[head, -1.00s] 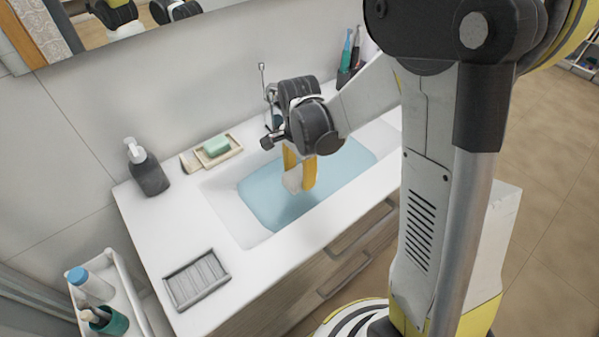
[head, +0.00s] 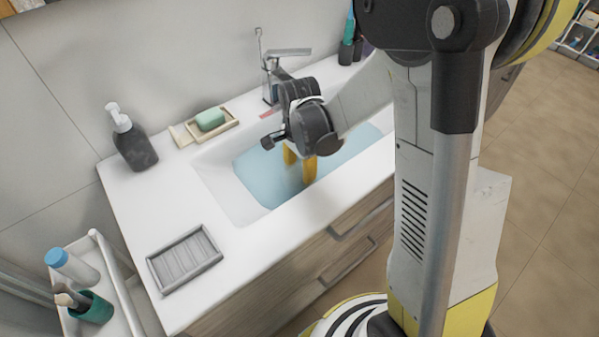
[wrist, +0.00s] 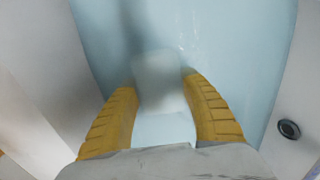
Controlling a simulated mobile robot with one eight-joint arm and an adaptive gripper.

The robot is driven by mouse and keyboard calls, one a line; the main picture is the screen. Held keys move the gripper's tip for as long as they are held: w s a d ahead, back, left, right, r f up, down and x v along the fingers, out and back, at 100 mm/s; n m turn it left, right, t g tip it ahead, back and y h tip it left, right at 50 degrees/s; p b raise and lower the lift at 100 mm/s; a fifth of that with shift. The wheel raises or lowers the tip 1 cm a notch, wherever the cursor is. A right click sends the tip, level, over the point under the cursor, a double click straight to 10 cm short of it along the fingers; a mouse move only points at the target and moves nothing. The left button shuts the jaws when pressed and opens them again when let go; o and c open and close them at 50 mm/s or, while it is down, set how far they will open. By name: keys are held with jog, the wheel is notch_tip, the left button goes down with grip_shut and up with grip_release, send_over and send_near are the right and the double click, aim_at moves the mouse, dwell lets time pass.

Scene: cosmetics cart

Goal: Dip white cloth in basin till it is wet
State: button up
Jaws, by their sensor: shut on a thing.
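The basin (head: 222,189) is a white sink set in the counter, filled with pale blue water (head: 258,178). My gripper (head: 300,172) points down into it, its yellow fingertips at or below the water surface. In the wrist view my gripper (wrist: 160,100) is shut on the white cloth (wrist: 158,78), a pale, bluish-tinted piece between the two fingers, with blue water around it. In the head view the cloth cannot be made out; the fingers or the water hide it.
The faucet (head: 284,66) stands behind my wrist, close to it. A soap dish (head: 228,128) with green soap, a dark dispenser (head: 133,146) and a grey ribbed tray (head: 183,262) stand on the counter. A white cart (head: 120,290) stands at the lower left.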

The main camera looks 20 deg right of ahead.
aim_at(300, 172)
dwell(0.3)
notch_tip(300, 172, up, 14)
jog(key=p, duration=1)
